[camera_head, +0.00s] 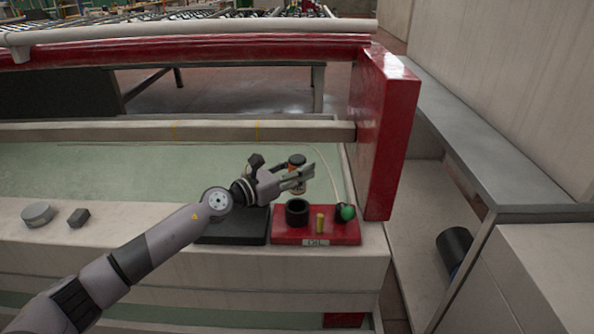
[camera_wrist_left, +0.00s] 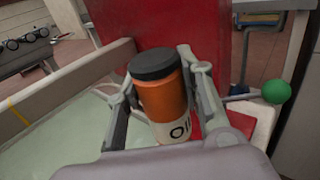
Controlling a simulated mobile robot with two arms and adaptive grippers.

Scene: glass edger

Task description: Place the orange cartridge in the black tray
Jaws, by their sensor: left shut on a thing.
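The orange cartridge (camera_wrist_left: 162,100) has a black cap and a white band with dark lettering. It is upright between the fingers of my left gripper (camera_wrist_left: 160,105), which is shut on it. In the head view the cartridge (camera_head: 297,167) and my left gripper (camera_head: 299,177) are above the back edge of the red tray. The black tray (camera_head: 235,228) lies on the light ledge just left of the red tray, partly hidden by my left arm. My right gripper is not in view.
A red post (camera_head: 383,130) stands behind.

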